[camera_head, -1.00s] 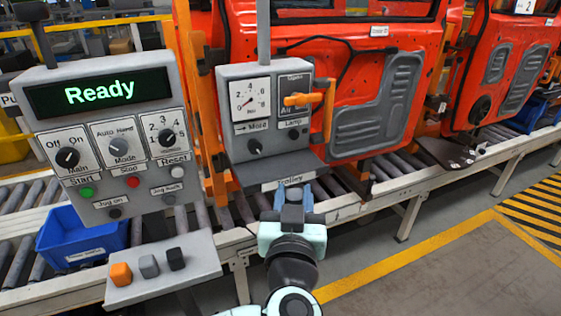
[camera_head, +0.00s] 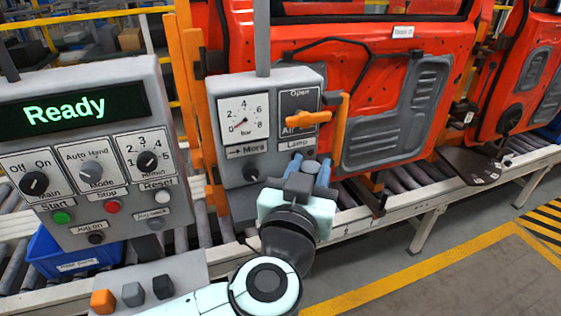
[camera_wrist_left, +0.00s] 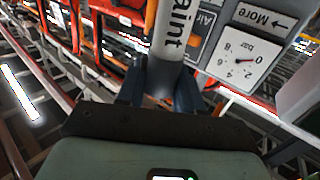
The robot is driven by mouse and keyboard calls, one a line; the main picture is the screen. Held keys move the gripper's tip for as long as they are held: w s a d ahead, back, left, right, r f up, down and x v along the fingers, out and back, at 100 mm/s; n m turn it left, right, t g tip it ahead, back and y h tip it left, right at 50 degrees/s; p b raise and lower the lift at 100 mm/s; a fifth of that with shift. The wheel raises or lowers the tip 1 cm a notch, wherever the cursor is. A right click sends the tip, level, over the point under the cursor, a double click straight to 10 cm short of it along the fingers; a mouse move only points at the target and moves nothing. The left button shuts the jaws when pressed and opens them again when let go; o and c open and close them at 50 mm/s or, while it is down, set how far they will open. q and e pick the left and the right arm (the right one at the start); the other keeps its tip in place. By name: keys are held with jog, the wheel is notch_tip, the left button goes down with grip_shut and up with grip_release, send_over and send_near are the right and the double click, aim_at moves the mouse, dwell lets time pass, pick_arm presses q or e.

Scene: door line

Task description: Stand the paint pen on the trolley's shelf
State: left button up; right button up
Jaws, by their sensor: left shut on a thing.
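My left gripper (camera_head: 307,172) is in front of the lower part of the grey trolley panel, just under the lamp label. Its blue fingers are shut on the paint pen (camera_wrist_left: 170,42), a pale cylinder with large dark "Paint" lettering and a grey end in the left wrist view. In the head view the pen is mostly hidden by the gripper. My right gripper is not in view.
The trolley panel carries a pressure gauge (camera_head: 243,118), a knob and an orange valve handle (camera_head: 308,119) above my gripper. A control box (camera_head: 80,150) reading "Ready" stands left. Orange-red doors (camera_head: 400,90) hang behind. A blue bin (camera_head: 70,255) lies on the roller line.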

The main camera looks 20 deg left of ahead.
aim_at(286, 122)
pick_arm(q)
jog(key=w+a, duration=0.2)
jog(key=w, duration=0.1)
jog(key=w+a, duration=0.3)
jog(key=w, duration=0.1)
jog(key=w+a, duration=0.2)
jog(key=w, duration=0.2)
jog(key=shift+w+a+p, duration=0.2)
jog(key=shift+a+p, duration=0.05)
jog(key=shift+p, duration=0.15)
jog(key=f+b, duration=0.1)
jog(key=f, duration=0.1)
jog(key=f+b, duration=0.2)
jog(key=f, duration=0.1)
jog(key=w+f+b, duration=0.1)
jog(key=f, duration=0.1)
jog(key=shift+a+f, duration=0.25)
jog(key=shift+f, duration=0.05)
jog(key=o, duration=1.1)
jog(key=shift+s+r, duration=0.1)
jog(key=shift+s, duration=0.05)
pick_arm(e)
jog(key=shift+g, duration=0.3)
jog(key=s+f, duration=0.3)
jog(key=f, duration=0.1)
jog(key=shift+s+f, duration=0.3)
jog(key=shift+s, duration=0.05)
